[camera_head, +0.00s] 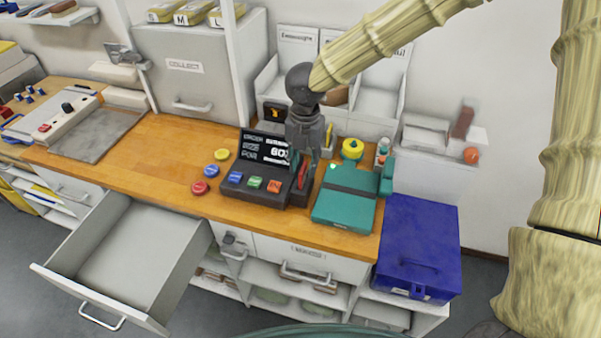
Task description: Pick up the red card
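The red card (303,173) stands upright at the right end of the black terminal (236,190), on the wooden counter. Only a narrow part of it shows, and its lower end seems to sit in the terminal's slot. My gripper (300,155) points down directly above the card, with its fingers around or just in front of the card's upper part. I cannot tell whether the fingers touch the card or how far apart they are.
A teal device (345,195) stands close to the right of the card. A blue box (420,240) is beyond the counter's right end. Several coloured buttons lie left of the terminal. An open drawer (128,255) juts out at front left. The middle of the counter (160,150) is clear.

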